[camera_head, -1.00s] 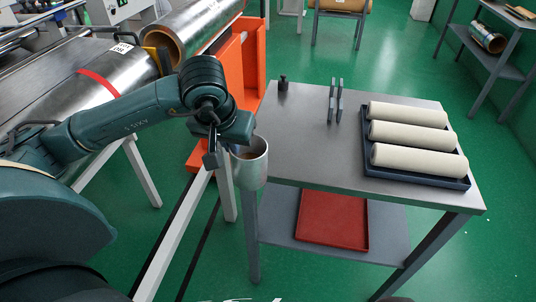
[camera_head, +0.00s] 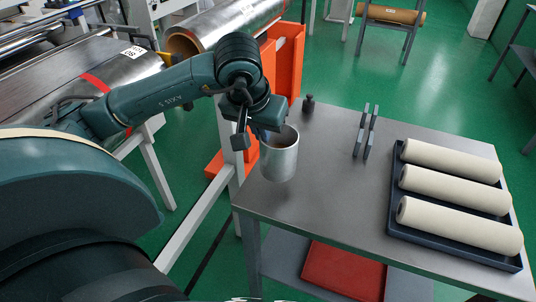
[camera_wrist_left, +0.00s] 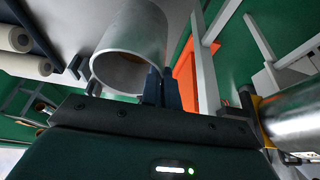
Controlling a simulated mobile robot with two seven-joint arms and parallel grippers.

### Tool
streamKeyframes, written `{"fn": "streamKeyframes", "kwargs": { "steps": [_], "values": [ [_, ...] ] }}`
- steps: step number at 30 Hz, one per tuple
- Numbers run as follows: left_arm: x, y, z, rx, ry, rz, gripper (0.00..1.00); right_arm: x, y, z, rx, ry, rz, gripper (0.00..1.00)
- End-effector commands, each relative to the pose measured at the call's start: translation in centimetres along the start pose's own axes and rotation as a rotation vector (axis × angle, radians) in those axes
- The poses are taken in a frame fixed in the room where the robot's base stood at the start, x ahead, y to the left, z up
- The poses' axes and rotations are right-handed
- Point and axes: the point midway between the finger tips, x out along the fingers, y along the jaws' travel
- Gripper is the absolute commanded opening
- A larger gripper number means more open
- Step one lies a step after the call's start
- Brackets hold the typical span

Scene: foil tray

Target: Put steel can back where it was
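The steel can (camera_head: 279,158) is a grey, open-topped cylinder, upright over the left part of the steel table (camera_head: 330,207). My left gripper (camera_head: 264,135) is shut on the can's wall at the rim, on its left side. In the left wrist view, the two dark fingers (camera_wrist_left: 161,90) meet the wall of the can (camera_wrist_left: 135,35), and its open mouth faces the camera. I cannot tell whether the can's base touches the tabletop. My right gripper is not in view.
A dark tray (camera_head: 447,250) with three cream rolls (camera_head: 455,190) stands on the table's right side. Thin upright grey plates (camera_head: 366,132) and a small dark weight (camera_head: 308,103) stand toward the back. An orange stand (camera_head: 289,62) is behind. The table's front middle is clear.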

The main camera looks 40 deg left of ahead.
Motion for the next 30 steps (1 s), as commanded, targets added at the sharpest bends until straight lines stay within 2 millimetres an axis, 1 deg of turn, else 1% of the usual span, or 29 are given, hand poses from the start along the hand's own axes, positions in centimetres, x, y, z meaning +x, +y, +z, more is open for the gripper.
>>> {"fn": "streamKeyframes", "kwargs": {
  "steps": [5,9,12,15,20,23,24,30],
  "values": [
    [1.6,0.0,0.6,-0.001,0.001,0.001,0.0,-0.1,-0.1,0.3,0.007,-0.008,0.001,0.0],
    [3.6,0.0,1.5,0.0,0.0,0.001,0.0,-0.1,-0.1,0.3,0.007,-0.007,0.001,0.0],
    [4.5,0.0,1.8,0.0,0.002,0.001,0.0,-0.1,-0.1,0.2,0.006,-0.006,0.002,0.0],
    [4.8,0.0,1.9,0.0,0.004,0.001,0.0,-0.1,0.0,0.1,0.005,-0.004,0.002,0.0],
    [4.8,0.0,1.9,0.0,0.005,0.002,0.0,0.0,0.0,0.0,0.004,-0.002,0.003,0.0],
    [5.1,0.0,2.0,0.0,0.005,0.002,0.0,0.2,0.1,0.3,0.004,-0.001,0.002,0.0],
    [5.0,0.0,2.0,0.0,0.002,0.001,0.05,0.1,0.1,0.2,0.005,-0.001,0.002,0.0],
    [5.0,0.0,2.0,0.0,0.002,0.001,0.21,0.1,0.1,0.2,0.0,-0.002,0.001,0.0]
  ]
}}
